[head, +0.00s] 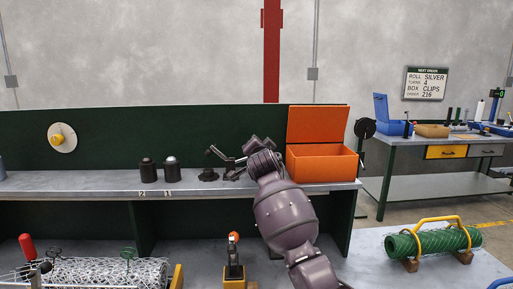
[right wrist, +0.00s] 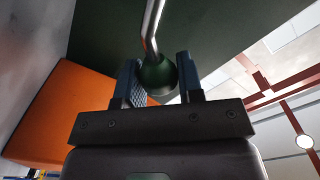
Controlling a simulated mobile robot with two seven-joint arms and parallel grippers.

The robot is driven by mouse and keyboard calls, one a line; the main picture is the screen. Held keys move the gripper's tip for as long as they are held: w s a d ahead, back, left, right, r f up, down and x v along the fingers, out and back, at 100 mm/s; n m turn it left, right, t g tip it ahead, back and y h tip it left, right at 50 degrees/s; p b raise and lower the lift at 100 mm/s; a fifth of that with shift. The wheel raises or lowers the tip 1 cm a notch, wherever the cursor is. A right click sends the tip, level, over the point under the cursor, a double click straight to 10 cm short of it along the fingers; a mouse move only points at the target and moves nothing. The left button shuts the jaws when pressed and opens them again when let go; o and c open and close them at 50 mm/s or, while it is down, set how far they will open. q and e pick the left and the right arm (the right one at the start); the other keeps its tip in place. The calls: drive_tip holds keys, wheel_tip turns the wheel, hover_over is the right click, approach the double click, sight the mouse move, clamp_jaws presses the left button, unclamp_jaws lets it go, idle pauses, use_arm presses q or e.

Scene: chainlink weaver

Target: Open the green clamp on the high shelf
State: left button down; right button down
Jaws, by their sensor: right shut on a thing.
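On the high shelf (head: 90,183), left of the orange box, a dark clamp-like fitting (head: 208,175) stands with a black base and a raised lever. A second dark base shows beside it, partly behind my gripper. My right gripper (head: 252,150) is at the shelf, over these fittings. In the right wrist view, its two fingers are shut on a dark green ball knob (right wrist: 157,72), which sits at the end of a bent metal rod (right wrist: 151,25). The rest of that clamp is out of the wrist view, and its jaw cannot be made out. My left gripper is not in view.
An orange box (head: 320,167) with its lid up stands right beside my right gripper. A green back panel (head: 110,140) rises behind. Below are wire mesh (head: 100,272) and a green roll (head: 435,241).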

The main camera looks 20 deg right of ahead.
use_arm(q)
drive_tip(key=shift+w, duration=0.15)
use_arm(e)
drive_tip(key=shift+f, duration=0.1)
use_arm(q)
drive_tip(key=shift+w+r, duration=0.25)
use_arm(e)
drive_tip(key=c, duration=0.8)
unclamp_jaws()
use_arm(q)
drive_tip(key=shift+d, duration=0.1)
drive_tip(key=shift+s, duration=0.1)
use_arm(e)
drive_tip(key=shift+s, duration=0.1)
drive_tip(key=shift+s+a, duration=0.2)
drive_tip(key=shift+s, duration=0.3)
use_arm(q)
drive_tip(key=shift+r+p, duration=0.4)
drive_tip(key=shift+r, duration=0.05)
use_arm(e)
drive_tip(key=v, duration=0.9)
drive_tip(key=shift+s, duration=0.3)
